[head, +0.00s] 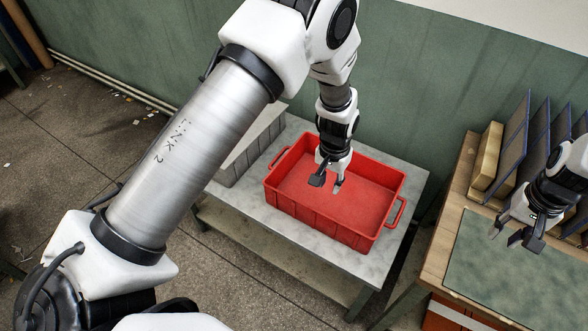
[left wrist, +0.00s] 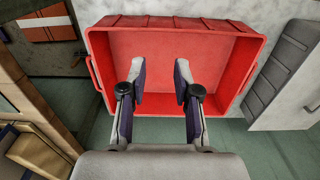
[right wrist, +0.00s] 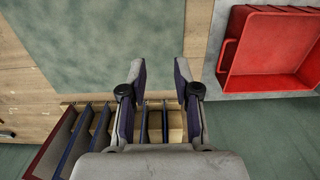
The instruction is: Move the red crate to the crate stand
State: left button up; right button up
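The red crate (head: 335,200) is empty and stands upright on a low grey-topped stand (head: 408,185) by the green wall. It has a loop handle at each short end. My left gripper (head: 328,183) is open and empty over the crate's far side; its height above the crate floor is hard to judge. In the left wrist view the crate (left wrist: 215,60) lies beyond the open fingers (left wrist: 160,78). My right gripper (head: 512,237) is open and empty over the workbench, apart from the crate. The right wrist view shows part of the crate (right wrist: 270,50) at the right.
A grey ribbed box (head: 250,145) stands beside the crate's left end. The wooden workbench (head: 450,225) at right holds a green mat (head: 500,275) and a rack of upright dark boards (head: 515,130). A gap separates stand and bench. Floor at left is open.

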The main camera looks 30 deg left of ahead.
pick_arm(q)
jog(key=shift+s+d+r, duration=0.1)
pick_arm(e)
notch_tip(320, 180, up, 5)
jog(key=shift+r, duration=0.1)
jog(key=shift+d, duration=0.1)
